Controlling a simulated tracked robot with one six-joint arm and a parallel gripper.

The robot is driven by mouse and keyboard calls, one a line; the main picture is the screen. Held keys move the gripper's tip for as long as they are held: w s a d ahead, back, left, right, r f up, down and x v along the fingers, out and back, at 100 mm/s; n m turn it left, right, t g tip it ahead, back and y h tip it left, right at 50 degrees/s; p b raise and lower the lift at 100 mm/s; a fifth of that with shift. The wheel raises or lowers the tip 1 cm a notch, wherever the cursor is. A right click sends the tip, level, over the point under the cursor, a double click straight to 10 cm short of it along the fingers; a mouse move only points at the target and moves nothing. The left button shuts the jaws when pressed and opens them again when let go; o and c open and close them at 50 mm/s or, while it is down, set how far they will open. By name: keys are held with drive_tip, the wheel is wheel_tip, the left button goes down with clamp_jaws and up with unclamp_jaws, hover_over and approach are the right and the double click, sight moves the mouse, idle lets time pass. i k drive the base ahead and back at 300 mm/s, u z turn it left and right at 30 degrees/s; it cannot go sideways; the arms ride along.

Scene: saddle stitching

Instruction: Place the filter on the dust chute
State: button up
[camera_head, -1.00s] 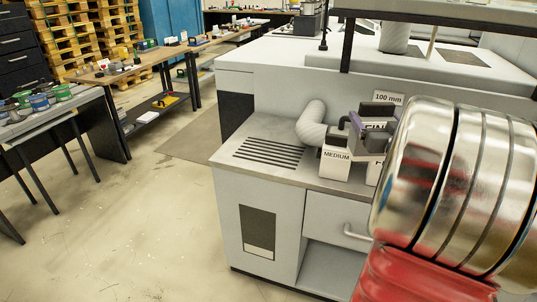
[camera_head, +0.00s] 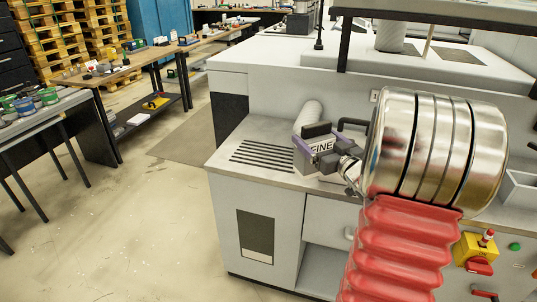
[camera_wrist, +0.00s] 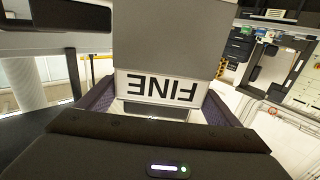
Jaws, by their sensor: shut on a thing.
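The filter (camera_head: 322,147), a light grey box with a white FINE label, is between the purple-edged fingers of my gripper (camera_head: 316,150). My gripper is shut on it at the left part of the grey counter. In the wrist view the filter's label (camera_wrist: 162,88) reads upside down between the fingers (camera_wrist: 161,104), with a grey panel above it. A pale ribbed duct (camera_head: 311,114) rises just behind the filter; its lower part is hidden. I cannot tell whether this duct is the dust chute, or whether the filter touches anything.
A slotted grille (camera_head: 265,153) lies in the bare left part of the counter (camera_head: 228,152). My arm covers much of the counter's right side. A yellow box with a red button (camera_head: 478,250) is at lower right.

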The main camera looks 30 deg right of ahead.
sight(265, 159)
drive_tip(key=i, duration=0.85)
drive_tip(key=u, duration=0.05)
